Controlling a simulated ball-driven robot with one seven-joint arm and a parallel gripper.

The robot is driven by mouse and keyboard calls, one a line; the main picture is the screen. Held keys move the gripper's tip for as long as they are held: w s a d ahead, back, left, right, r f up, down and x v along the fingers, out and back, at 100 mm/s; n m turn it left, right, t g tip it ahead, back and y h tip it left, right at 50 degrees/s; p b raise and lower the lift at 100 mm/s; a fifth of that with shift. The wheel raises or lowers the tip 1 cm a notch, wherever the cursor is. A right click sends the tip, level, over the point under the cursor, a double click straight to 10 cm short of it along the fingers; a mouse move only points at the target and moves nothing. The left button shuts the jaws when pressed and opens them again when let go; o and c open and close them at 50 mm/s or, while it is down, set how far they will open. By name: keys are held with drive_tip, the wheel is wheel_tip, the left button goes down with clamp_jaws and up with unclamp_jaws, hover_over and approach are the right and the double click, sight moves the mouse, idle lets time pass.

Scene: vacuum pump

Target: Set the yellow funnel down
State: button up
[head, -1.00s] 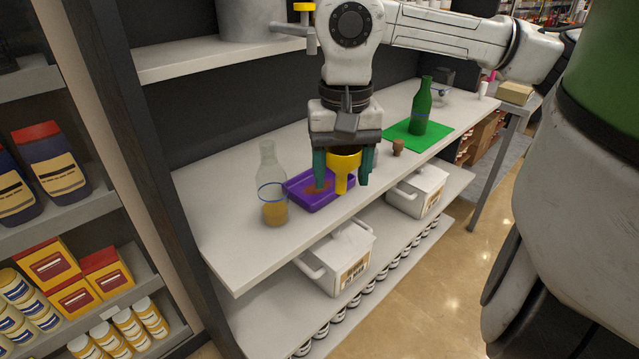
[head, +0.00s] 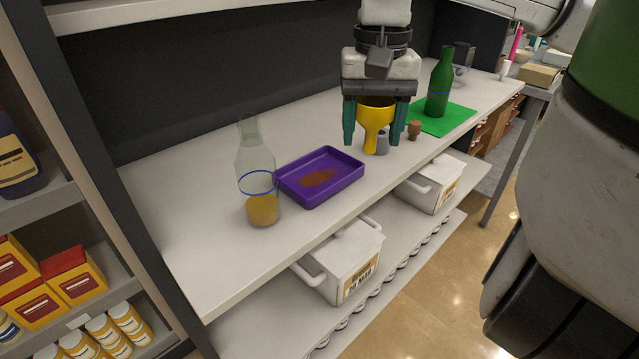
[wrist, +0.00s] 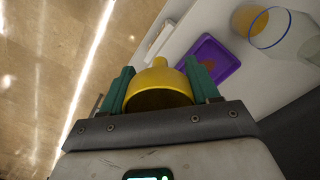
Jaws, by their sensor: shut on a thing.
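The yellow funnel (head: 375,122) is held upright, spout down, between the two teal fingers of my gripper (head: 371,120). My gripper is shut on it, over the white counter to the right of the purple tray. In the wrist view the funnel (wrist: 159,88) sits between both fingers of my gripper (wrist: 160,88), its wide mouth facing the camera. The spout end appears near the counter top, and I cannot tell whether it touches. A small grey object (head: 383,143) is partly hidden behind the funnel.
A purple tray (head: 345,182) with brown residue lies left of the funnel. A clear bottle (head: 257,165) with amber liquid stands farther left. A brown stopper (head: 414,130) and a green bottle (head: 440,85) on a green mat (head: 455,117) are to the right. The counter's (head: 190,230) front left is clear.

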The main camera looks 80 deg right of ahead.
drive_tip(key=w+d+f, duration=0.4)
drive_tip(key=w+d+f+p, duration=0.1)
drive_tip(key=w+d+f, duration=0.3)
drive_tip(key=w+f, duration=0.1)
drive_tip(key=shift+w+d, duration=0.3)
drive_tip(key=shift+w+d+f, duration=0.35)
drive_tip(key=shift+w+f, duration=0.05)
drive_tip(key=shift+f, duration=1.85)
drive_tip(key=shift+f, duration=0.15)
drive_tip(key=o, duration=1)
